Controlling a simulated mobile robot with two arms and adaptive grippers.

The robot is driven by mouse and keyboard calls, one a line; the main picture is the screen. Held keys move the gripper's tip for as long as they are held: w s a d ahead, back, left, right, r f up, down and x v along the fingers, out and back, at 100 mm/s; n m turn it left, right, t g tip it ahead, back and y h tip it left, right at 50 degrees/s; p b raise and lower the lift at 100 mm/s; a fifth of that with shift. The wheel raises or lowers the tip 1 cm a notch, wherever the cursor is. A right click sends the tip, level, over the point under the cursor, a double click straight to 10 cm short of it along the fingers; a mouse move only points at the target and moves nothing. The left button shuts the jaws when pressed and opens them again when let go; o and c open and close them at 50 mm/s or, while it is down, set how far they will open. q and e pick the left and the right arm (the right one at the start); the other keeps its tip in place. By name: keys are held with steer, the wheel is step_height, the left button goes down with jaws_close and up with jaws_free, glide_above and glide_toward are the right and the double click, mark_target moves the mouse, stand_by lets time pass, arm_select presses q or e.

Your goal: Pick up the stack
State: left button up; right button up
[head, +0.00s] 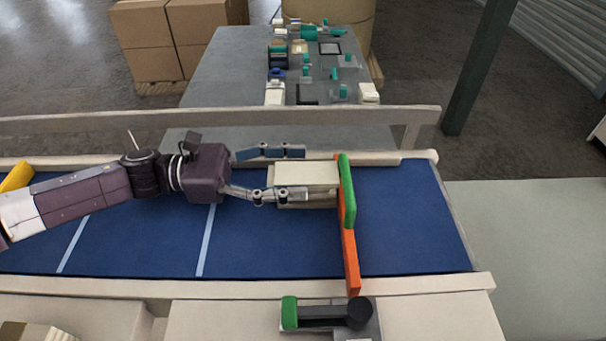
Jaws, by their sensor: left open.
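The stack (307,173) is a pale cream block-like pile lying on the blue conveyor belt (280,245). Its right end is against or very close to an upright green and orange bar (350,262). My left gripper (299,172) reaches in from the left with its fingers apart. One finger lies along the near side of the stack, the other at its far side. The near finger hides part of the stack's front face. I cannot tell whether either finger touches it. My right gripper is not in view.
A pale rail (200,118) runs behind the belt, and a cream edge (220,290) runs along its front. A black and green device (335,313) sits at the front. Behind stands a grey machine table (225,80) with several parts. The belt's right end is clear.

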arm_select(q)
steer(key=shift+d, duration=1.1)
steer(key=shift+a, duration=0.1)
steer(key=c, duration=1.3)
steer(key=shift+r, duration=0.15)
steer(key=shift+c, duration=0.2)
